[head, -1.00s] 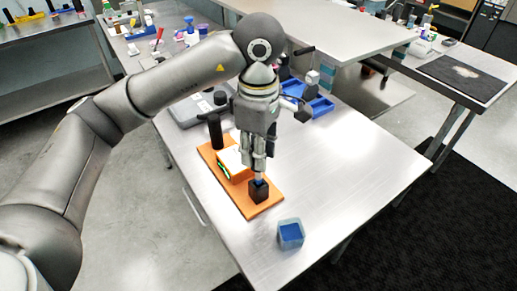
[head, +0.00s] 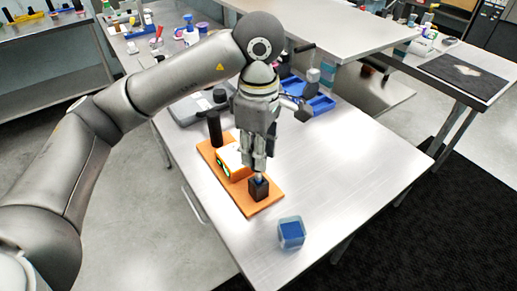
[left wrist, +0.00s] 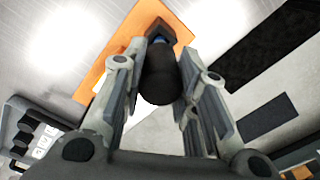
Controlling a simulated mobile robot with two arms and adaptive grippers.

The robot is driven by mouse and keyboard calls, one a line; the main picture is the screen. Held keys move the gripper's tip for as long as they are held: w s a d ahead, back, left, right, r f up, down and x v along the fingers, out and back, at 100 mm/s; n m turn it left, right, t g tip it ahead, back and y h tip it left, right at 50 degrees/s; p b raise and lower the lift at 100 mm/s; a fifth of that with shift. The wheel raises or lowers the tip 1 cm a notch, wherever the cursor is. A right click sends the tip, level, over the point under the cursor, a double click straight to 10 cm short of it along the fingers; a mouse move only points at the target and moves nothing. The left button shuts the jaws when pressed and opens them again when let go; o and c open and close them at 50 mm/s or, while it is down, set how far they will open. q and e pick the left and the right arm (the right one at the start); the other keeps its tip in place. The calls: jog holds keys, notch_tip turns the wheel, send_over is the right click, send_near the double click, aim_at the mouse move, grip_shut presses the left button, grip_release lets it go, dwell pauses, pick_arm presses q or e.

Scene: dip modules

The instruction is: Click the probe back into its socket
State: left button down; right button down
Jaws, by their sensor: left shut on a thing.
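The probe (left wrist: 160,82) is a dark, round-ended cylinder with a blue collar (left wrist: 158,41) at its far end. My left gripper (head: 258,166) is shut on it, with one finger on each side in the left wrist view. The black socket block (head: 259,190) stands on an orange board (head: 270,203) right below the fingers. A bit of blue shows at the top of the socket, and the probe's end meets it there. The depth of the probe in the socket is hidden. My right gripper is not in view.
On the board stand an orange and white box (head: 232,163) with green marks and a black post (head: 214,128). A blue cube (head: 291,232) lies near the table's front edge. A blue tray (head: 318,104) sits behind. The table's right side is clear.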

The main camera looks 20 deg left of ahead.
pick_arm(q)
jog(key=shift+f+b, duration=2.15)
dwell(1.1)
jog(key=c, duration=0.5)
grip_release()
jog(key=shift+r+p, duration=2.95)
jog(key=shift+r, duration=1.6)
